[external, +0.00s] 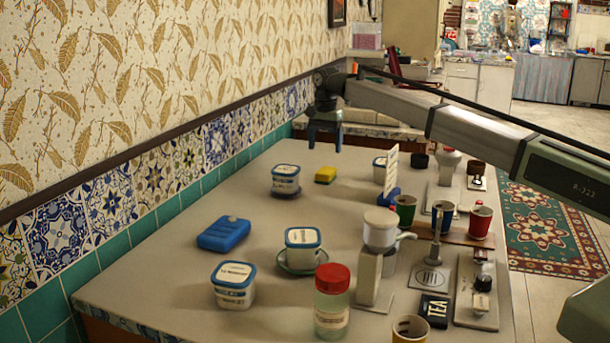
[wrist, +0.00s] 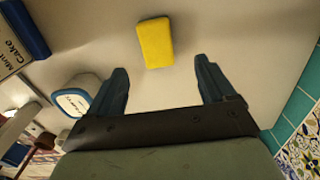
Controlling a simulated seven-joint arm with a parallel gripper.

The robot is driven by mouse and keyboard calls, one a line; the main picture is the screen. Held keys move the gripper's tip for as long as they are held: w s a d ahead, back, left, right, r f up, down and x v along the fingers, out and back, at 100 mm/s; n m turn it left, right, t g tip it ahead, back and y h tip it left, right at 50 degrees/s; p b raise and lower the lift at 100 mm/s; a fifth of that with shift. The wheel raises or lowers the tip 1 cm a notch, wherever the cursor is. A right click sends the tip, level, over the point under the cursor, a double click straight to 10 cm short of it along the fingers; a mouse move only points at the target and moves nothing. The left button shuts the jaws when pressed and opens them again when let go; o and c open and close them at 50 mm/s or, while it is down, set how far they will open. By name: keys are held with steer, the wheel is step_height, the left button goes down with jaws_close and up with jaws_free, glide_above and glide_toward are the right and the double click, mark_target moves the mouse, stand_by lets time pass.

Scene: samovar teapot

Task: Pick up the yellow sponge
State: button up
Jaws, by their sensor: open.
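The yellow sponge (external: 325,174) lies flat on the grey table, towards the far end near the tiled wall. In the wrist view the sponge (wrist: 155,43) is ahead of the fingertips and between their lines, with bare table around it. My gripper (external: 325,140) is above the table near the sponge, fingers pointing down, apart from it. In the wrist view my gripper (wrist: 160,80) has its two fingers spread wide, with nothing between them.
A white tub with a blue rim (external: 286,180) stands left of the sponge. A white sign on a blue base (external: 390,175) and another tub (external: 379,168) stand to its right. A blue case (external: 224,234) lies nearer the camera. The tiled wall (external: 215,140) borders the table's left side.

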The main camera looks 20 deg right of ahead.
glide_above(326, 170)
steer(key=f, duration=0.4)
steer(key=shift+w+a+f, duration=0.1)
steer(key=shift+w+f, duration=0.05)
steer(key=shift+w, duration=0.05)
steer(key=shift+s+f, duration=0.2)
steer(key=shift+f, duration=2.4)
steer(key=shift+c, duration=0.5)
steer(key=c, duration=0.9)
steer(key=shift+c, duration=0.2)
